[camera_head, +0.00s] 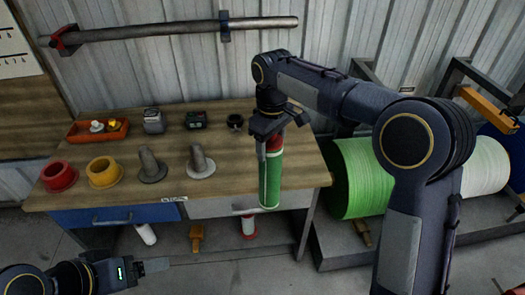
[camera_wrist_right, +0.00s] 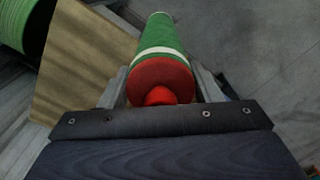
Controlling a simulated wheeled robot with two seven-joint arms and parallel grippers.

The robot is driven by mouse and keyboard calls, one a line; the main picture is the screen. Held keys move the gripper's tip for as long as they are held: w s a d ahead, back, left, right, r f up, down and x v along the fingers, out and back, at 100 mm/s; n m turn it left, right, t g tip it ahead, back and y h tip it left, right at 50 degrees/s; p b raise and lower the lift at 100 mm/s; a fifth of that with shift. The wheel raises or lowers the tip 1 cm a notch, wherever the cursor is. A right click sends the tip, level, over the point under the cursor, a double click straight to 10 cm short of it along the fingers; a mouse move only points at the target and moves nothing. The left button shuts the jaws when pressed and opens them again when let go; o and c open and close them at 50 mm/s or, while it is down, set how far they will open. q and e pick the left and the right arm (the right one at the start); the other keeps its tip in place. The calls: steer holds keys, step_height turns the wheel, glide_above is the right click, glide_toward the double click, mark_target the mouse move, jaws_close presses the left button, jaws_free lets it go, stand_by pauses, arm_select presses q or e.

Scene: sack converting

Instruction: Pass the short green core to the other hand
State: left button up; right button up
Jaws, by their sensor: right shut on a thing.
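The short green core (camera_head: 272,180) is a green cylinder with a red upper end and pale bands. It hangs nearly upright in front of the bench's right front edge. My right gripper (camera_head: 272,139) is shut on its upper end. In the right wrist view the core (camera_wrist_right: 163,48) points away from the palm, with its red end between the fingers of the right gripper (camera_wrist_right: 165,88). My left gripper (camera_head: 155,266) is low at the bottom left, in front of the bench and apart from the core. Its finger opening cannot be made out.
The wooden bench (camera_head: 237,187) holds a red flanged ring (camera_head: 59,177), a yellow one (camera_head: 103,172), two grey flanged pegs and an orange tray (camera_head: 97,131). A large green roll (camera_head: 357,178) stands right of the bench. The floor in front of the bench looks clear.

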glide_toward(261, 185)
steer(key=f, duration=0.2)
steer(key=s+f, duration=0.1)
steer(key=s+d+f, duration=0.1)
steer(key=f, duration=0.1)
steer(key=shift+f, duration=0.3)
steer(key=shift+a+f, duration=0.1)
steer(key=shift+f, duration=0.2)
steer(key=w+a+f+n, duration=0.3)
steer(key=w+f+n, duration=0.1)
steer(key=f, duration=0.1)
steer(key=s+d+r+m, duration=0.6)
steer(key=d+r+m, duration=0.1)
steer(key=r, duration=0.3)
steer(key=w+a+m, duration=0.5)
steer(key=w+a, duration=0.3)
steer(key=a, duration=0.1)
steer(key=s+d+f+n, duration=0.1)
steer(key=f+n, duration=0.2)
steer(key=n, duration=0.2)
steer(key=s+d+f+n, duration=0.1)
steer(key=f+n, duration=0.2)
steer(key=n, duration=0.3)
steer(key=s+d+f+n, duration=0.1)
steer(key=d+f+n, duration=0.1)
steer(key=f+n, duration=0.2)
steer(key=shift+s+d+n, duration=0.1)
steer(key=shift+s+n, duration=0.05)
steer(key=shift+n, duration=0.95)
